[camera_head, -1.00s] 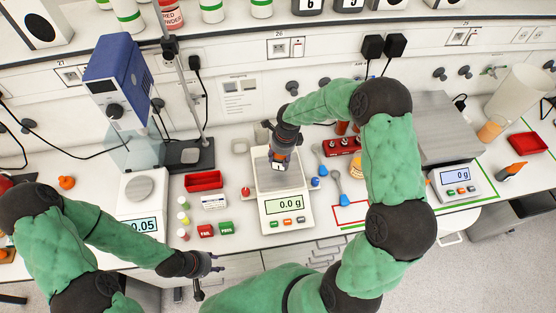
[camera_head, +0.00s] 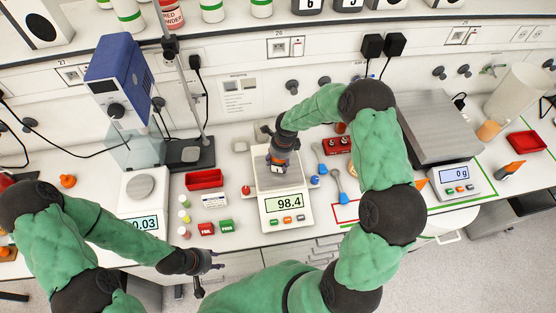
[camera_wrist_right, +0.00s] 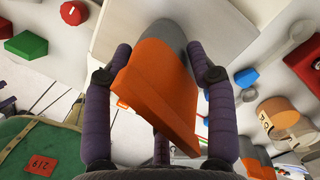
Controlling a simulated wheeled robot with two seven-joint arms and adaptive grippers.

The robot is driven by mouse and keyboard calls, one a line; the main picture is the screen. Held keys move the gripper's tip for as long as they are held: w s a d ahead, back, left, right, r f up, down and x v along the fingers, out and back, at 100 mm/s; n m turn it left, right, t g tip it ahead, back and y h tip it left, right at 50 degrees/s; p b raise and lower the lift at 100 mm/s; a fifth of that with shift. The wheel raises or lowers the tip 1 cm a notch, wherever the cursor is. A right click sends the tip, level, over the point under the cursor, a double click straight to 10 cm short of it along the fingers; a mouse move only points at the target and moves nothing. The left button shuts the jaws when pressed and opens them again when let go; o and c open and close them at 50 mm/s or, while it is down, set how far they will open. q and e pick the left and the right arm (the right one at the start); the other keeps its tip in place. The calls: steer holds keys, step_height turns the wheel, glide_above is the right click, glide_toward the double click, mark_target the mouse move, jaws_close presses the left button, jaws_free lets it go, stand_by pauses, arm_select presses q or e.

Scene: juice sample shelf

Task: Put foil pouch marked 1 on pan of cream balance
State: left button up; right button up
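The cream balance (camera_head: 287,212) stands mid-bench with a metal pan on top. Its display reads 98.4. My right gripper (camera_head: 279,165) is over the pan, pointing down. The foil pouch, orange and grey, is between its fingers in the right wrist view (camera_wrist_right: 155,85). The fingers lie close along both sides of the pouch, so the gripper looks shut on it. The pouch is at pan height; its contact with the pan is mostly hidden by the gripper. Its number does not show now. My left gripper (camera_head: 208,272) is empty at the front edge of the bench, fingers apart.
Left of the cream balance are a red tray (camera_head: 204,180), red and green blocks and a white balance (camera_head: 140,205) reading 0.03. Right are blue spoons (camera_head: 338,182), a red rack (camera_head: 338,146) and a grey balance (camera_head: 455,180) reading 0 g. An orange-tipped pouch (camera_head: 511,169) lies far right.

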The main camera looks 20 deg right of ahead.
mark_target(282, 162)
stand_by(0.3)
steer(key=shift+r, duration=0.15)
steer(key=shift+d+r, duration=0.1)
steer(key=shift+r, duration=0.2)
step_height(282, 162, up, 11)
steer(key=s+d+b, duration=0.1)
steer(key=shift+s+r, duration=0.15)
steer(key=shift+s, duration=0.05)
